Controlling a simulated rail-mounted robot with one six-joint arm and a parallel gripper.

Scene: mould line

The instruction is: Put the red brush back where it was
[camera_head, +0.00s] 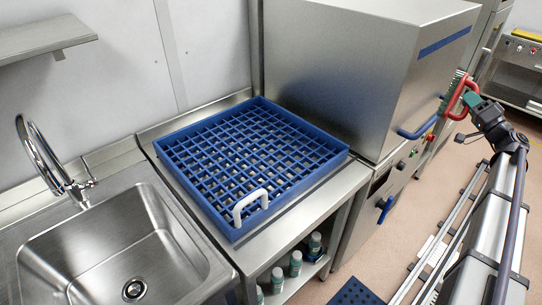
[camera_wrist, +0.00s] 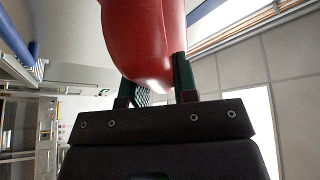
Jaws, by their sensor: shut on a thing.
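The red brush (camera_head: 469,89) is at the right in the head view, beside the right side of the steel machine. Pale bristles seem to show along its left side; I cannot tell whether it touches the machine. My gripper (camera_head: 471,101) is shut on it and holds it up off the floor. In the wrist view the red brush (camera_wrist: 145,35) fills the top middle, between the dark green fingers of my gripper (camera_wrist: 155,82). The far end of the brush is out of that view.
A steel machine (camera_head: 355,60) with a blue handle (camera_head: 417,131) stands left of the brush. A blue rack (camera_head: 335,157) lies on the steel table, with a white-handled item (camera_head: 249,203) on it. A sink (camera_head: 120,240) is at left. Bottles (camera_head: 296,262) stand below.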

